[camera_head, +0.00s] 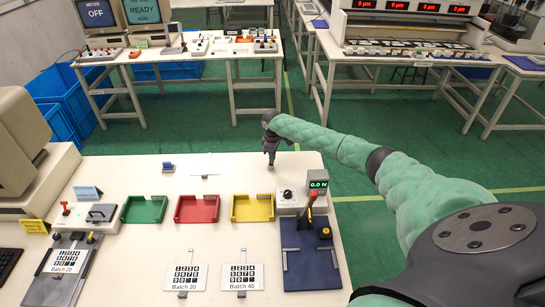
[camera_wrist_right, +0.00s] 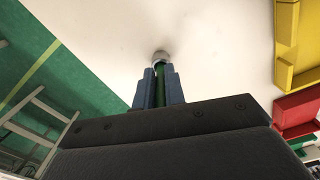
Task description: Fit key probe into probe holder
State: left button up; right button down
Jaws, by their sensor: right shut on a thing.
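My right gripper (camera_head: 271,161) points down near the back right edge of the table. In the right wrist view its blue fingers (camera_wrist_right: 161,88) are shut on a slim green rod with a round grey end, which looks like the key probe (camera_wrist_right: 161,58). In the head view the probe is too small to make out. I cannot tell for sure which part is the probe holder. My left gripper is not in view.
Green (camera_head: 145,219), red (camera_head: 197,219) and yellow (camera_head: 252,218) trays stand in a row. A small meter (camera_head: 317,184) and a knob box (camera_head: 287,200) stand behind the board. Keypad films (camera_head: 241,276) lie in front. The table's back strip is mostly clear.

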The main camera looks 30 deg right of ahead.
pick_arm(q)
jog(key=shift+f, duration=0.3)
pick_arm(e)
jog(key=shift+f, duration=0.6)
jog(key=c, duration=1.4)
grip_release()
